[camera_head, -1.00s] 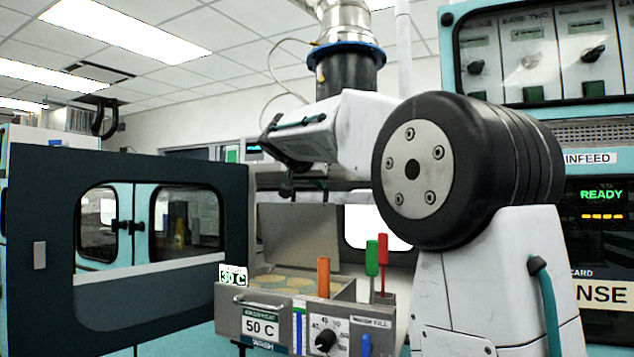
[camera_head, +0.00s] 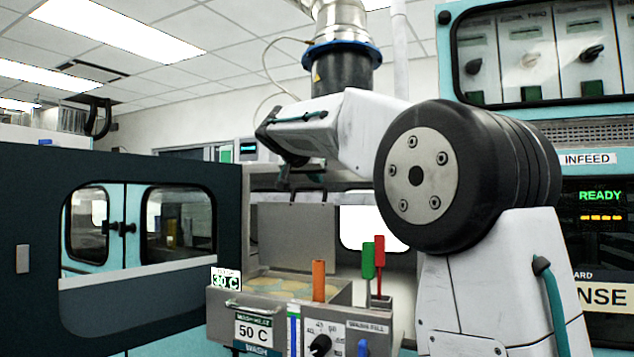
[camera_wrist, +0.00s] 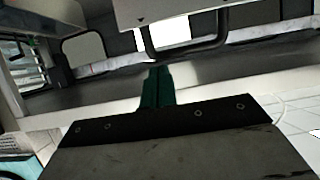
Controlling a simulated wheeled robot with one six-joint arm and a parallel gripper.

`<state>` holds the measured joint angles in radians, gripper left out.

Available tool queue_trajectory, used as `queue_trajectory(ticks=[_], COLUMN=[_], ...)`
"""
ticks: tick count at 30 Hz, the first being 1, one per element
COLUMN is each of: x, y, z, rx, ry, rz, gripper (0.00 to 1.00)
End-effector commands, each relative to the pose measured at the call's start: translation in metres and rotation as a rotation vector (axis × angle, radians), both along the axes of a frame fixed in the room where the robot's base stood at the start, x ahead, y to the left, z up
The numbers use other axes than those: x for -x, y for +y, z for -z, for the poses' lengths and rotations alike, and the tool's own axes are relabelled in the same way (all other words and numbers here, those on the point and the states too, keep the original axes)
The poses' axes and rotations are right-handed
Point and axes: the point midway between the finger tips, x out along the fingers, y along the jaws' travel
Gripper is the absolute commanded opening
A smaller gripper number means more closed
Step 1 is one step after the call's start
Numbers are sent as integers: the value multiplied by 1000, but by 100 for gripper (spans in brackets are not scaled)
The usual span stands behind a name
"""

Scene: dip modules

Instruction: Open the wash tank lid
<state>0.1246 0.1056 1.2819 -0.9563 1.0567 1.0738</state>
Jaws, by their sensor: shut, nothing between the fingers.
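The wash tank (camera_head: 228,301) is a grey metal box in the lower middle of the head view, with a 50 C label on its front. Its grey lid (camera_head: 297,237) stands raised, upright at the back of the tank, with a dark bar handle (camera_head: 325,194) along its top edge. The tank's mouth is uncovered and pale round shapes show inside. My gripper (camera_head: 285,185) is just above and beside the lid's top edge; contact cannot be told. In the wrist view its teal fingers (camera_wrist: 158,78) are together and empty, pointing towards a dark bar loop.
A dark framed door with a window (camera_head: 150,283) fills the left. The infeed panel (camera_head: 588,159) is at the right. A duct (camera_head: 342,65) hangs above my arm.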

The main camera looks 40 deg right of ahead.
Motion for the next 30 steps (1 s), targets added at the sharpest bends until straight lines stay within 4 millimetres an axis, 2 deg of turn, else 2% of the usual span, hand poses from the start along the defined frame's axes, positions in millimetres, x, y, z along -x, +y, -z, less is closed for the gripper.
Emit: queue_trajectory(ticks=[9, 15, 21, 28, 30], x=[31, 45, 51, 51, 48], y=[50, 73, 82, 82, 85], z=[-40, -57, -62, -63, -54], rx=[1, 0, 0, 19, 29], ry=[-2, -1, 0, 31, 96], rz=[2, 3, 4, -13, -51], gripper=[0, 0, 0, 0, 0])
